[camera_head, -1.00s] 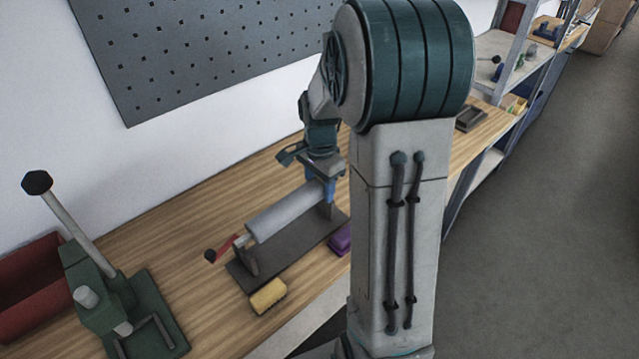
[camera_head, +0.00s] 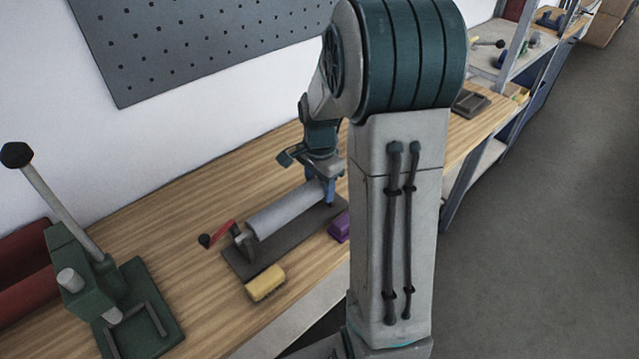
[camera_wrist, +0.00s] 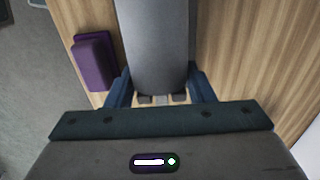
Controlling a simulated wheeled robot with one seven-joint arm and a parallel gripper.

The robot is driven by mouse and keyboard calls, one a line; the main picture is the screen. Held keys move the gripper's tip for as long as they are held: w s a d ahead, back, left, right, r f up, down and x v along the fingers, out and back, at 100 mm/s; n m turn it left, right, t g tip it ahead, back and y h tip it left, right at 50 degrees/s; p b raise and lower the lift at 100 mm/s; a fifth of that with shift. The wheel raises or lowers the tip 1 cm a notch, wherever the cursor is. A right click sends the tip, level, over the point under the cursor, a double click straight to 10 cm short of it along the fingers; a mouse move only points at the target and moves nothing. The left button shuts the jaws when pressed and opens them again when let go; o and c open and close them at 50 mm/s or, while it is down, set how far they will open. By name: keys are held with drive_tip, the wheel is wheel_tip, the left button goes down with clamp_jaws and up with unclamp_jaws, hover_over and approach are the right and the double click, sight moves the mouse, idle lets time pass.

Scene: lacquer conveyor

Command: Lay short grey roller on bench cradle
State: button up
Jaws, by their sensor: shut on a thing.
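The grey roller (camera_head: 287,211) lies level lengthwise over the bench cradle, in the middle of the head view. The bench cradle has a dark base plate (camera_head: 262,258) and a red crank (camera_head: 222,232) at its left end. My gripper (camera_head: 324,188) is shut on the roller's right end from above. In the wrist view, the roller (camera_wrist: 155,45) runs between the two blue fingers of my gripper (camera_wrist: 158,82). The cradle's supports are mostly hidden under the roller. I cannot tell whether the roller touches them.
A yellow block (camera_head: 266,283) lies in front of the cradle and a purple block (camera_head: 340,228) beside its right part. A green lever press (camera_head: 95,290) and a red bin (camera_head: 25,275) stand at the left. A grey pegboard (camera_head: 200,40) hangs behind.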

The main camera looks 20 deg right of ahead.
drive_tip(key=shift+s+a, duration=0.1)
idle(0.3)
drive_tip(key=o, duration=1.4)
drive_tip(key=shift+c, duration=0.2)
wheel_tip(320, 180, up, 14)
drive_tip(key=shift+b, duration=0.4)
drive_tip(key=s+a+f+n+t, duration=0.1)
drive_tip(key=s+a+n, duration=0.3)
drive_tip(key=s+n, duration=0.3)
drive_tip(key=s+a+f+n+t, duration=0.2)
drive_tip(key=s+a+n, duration=0.3)
drive_tip(key=s, duration=0.5)
drive_tip(key=shift+n, duration=1.2)
